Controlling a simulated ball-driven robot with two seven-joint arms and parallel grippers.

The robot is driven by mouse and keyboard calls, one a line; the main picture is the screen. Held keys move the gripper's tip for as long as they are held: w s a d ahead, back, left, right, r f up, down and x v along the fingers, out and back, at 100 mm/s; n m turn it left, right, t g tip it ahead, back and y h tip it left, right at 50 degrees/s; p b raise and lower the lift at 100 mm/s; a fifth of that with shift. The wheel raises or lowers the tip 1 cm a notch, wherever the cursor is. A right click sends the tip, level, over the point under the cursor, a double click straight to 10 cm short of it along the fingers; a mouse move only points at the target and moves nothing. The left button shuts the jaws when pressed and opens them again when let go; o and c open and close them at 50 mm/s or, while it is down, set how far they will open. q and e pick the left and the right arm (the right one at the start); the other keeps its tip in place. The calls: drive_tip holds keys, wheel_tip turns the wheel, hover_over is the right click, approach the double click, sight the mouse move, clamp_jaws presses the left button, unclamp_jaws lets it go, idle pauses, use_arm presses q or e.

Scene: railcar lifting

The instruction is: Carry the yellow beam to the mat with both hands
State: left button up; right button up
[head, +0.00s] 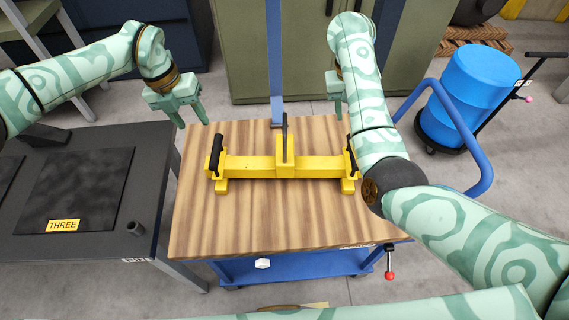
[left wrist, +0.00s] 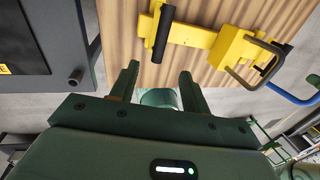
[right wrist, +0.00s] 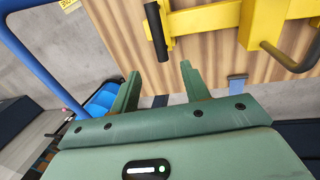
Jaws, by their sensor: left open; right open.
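My left gripper (head: 190,118) is open and empty, above and to the left of the beam's left end. In the left wrist view the beam's left black handle (left wrist: 160,32) is ahead of the open fingers (left wrist: 160,85). My right gripper (head: 336,102) is open, beyond the beam's right end and partly hidden by my arm. In the right wrist view the right handle (right wrist: 157,30) is ahead of its fingers (right wrist: 160,82). The dark mat (head: 85,185) lies on the left table.
A yellow label reading THREE (head: 62,225) sits on the mat's front edge. A blue barrel (head: 470,90) on a trolley stands at right. Green cabinets stand behind.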

sight(213, 152)
use_arm(q)
drive_tip(key=d+f, duration=0.1)
drive_tip(key=f, duration=0.4)
drive_tip(key=d+f, duration=0.1)
drive_tip(key=f, duration=0.4)
drive_tip(key=d+f, duration=0.1)
drive_tip(key=f, duration=0.4)
drive_tip(key=shift+s, duration=0.1)
use_arm(e)
drive_tip(key=d+f, duration=0.1)
drive_tip(key=f, duration=0.4)
drive_tip(key=d+f, duration=0.1)
drive_tip(key=f, duration=0.4)
drive_tip(key=d+f, duration=0.1)
drive_tip(key=f, duration=0.4)
drive_tip(key=shift+s, duration=0.1)
use_arm(q)
drive_tip(key=shift+r, duration=0.1)
clamp_jaws()
use_arm(e)
clamp_jaws()
